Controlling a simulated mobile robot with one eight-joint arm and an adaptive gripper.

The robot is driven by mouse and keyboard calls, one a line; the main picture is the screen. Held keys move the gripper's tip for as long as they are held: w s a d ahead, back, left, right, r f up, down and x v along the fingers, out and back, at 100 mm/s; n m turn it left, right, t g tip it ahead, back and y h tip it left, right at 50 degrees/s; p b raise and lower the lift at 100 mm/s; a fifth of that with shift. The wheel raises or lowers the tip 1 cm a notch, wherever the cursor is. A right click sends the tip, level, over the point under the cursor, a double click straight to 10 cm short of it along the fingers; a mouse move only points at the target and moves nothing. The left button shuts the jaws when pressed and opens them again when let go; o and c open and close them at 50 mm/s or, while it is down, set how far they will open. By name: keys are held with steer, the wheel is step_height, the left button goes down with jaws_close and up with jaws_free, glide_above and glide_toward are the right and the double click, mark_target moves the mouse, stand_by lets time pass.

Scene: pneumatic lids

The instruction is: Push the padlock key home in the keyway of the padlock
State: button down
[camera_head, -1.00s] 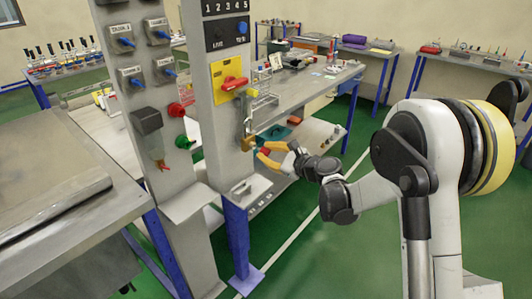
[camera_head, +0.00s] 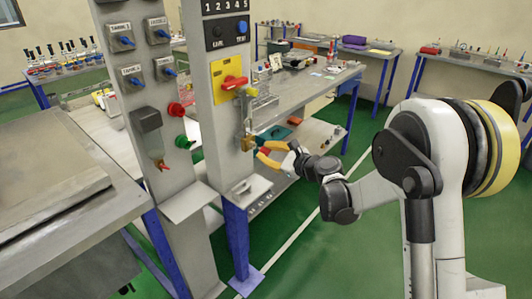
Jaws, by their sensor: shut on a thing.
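The padlock (camera_head: 247,143) looks like a small brass-coloured body. It hangs on the right side of the grey post, below a yellow plate with a red switch. My gripper (camera_head: 259,147), with orange-yellow fingers, reaches it from the right. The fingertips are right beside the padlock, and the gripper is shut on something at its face. The padlock key is too small to make out and lies between or behind the fingers. I cannot tell how deep it sits in the keyway.
The grey post carries a red rotary switch (camera_head: 235,83) and a wire rack (camera_head: 262,98) above the padlock. A small grey shelf (camera_head: 243,188) juts out below. A long workbench (camera_head: 315,88) stands behind. The green floor to the right is open.

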steer(key=shift+r+x, duration=0.15)
steer(key=shift+x, duration=0.55)
steer(key=shift+r+x, duration=0.15)
steer(key=shift+x, duration=0.55)
steer(key=c, duration=1.2)
jaws_free()
steer(key=shift+s+a, duration=0.1)
steer(key=shift+a, duration=0.05)
steer(key=shift+c, duration=0.2)
steer(key=v, duration=0.7)
steer(key=v, duration=1.2)
steer(key=shift+s, duration=0.1)
